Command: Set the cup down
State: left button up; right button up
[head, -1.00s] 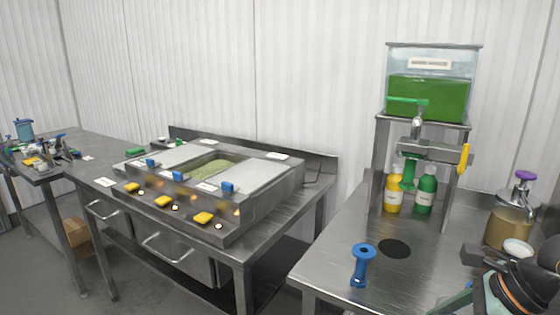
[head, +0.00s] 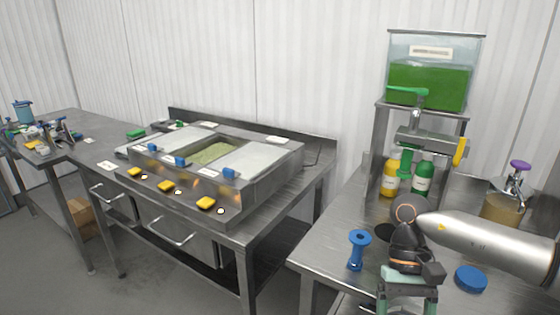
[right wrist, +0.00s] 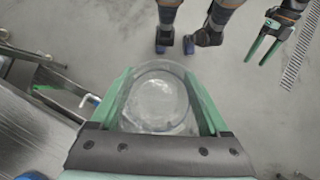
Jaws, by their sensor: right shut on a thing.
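A clear, round cup (right wrist: 155,98) sits between the green fingers of my right gripper (right wrist: 168,110) in the right wrist view, with grey floor behind it. In the head view my right gripper (head: 408,296) points toward the front edge of the right table (head: 325,245), and the cup cannot be made out clearly there. My right gripper is shut on the cup. My left gripper (right wrist: 266,48) shows at the top right of the right wrist view, its two green fingers apart and nothing between them.
A blue spool-shaped thing (head: 358,250) and a blue disc (head: 471,278) stand on the right table on either side of my right gripper. Behind are yellow (head: 389,177) and green (head: 422,178) bottles under a dispenser (head: 430,85), and a purple-topped pump jar (head: 503,208).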

jog(key=shift+s+a+n+h, duration=0.2)
jog(key=shift+n+h, duration=0.2)
jog(key=shift+n, duration=0.4)
jog(key=shift+f, duration=0.1)
